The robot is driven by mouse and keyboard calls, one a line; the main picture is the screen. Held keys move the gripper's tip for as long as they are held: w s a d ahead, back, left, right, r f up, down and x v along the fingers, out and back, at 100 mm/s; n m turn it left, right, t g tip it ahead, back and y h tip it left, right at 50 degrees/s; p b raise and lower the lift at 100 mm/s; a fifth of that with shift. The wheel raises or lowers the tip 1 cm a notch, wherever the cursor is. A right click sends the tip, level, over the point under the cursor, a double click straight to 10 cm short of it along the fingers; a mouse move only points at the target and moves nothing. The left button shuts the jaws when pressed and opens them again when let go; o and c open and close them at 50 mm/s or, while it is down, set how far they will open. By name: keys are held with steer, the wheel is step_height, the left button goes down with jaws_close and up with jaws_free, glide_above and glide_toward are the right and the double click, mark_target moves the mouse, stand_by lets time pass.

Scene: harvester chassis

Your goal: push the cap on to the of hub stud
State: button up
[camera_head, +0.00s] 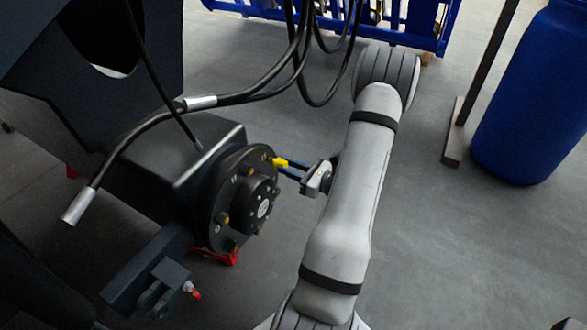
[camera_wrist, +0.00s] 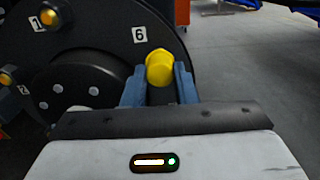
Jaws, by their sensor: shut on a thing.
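The yellow cap (camera_wrist: 159,68) is between the two blue fingers of my gripper (camera_wrist: 160,84) in the wrist view, and the gripper is shut on it. The cap is in front of the dark hub (camera_wrist: 95,40), beside the label 6. In the head view the cap (camera_head: 280,162) is at the upper right edge of the hub (camera_head: 243,200), with my gripper (camera_head: 287,168) reaching it from the right. The cap hides any stud behind it, so I cannot tell whether it touches or sits on one. Other studs (camera_wrist: 48,17) with brassy ends show around the hub.
Black hoses (camera_head: 250,95) with metal ends hang above and left of the hub. A red stand (camera_head: 222,257) is beneath it. A blue barrel (camera_head: 535,95) and a dark post stand at the right, and a blue rack (camera_head: 390,35) at the back. Grey floor lies open between.

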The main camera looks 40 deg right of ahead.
steer(key=shift+x, duration=1.25)
steer(key=o, duration=0.8)
steer(key=shift+o, duration=0.2)
steer(key=shift+s, duration=0.1)
steer(key=shift+v, duration=2.45)
steer(key=shift+s+d, duration=0.1)
steer(key=p+v, duration=0.2)
steer(key=v, duration=0.5)
steer(key=shift+s, duration=0.3)
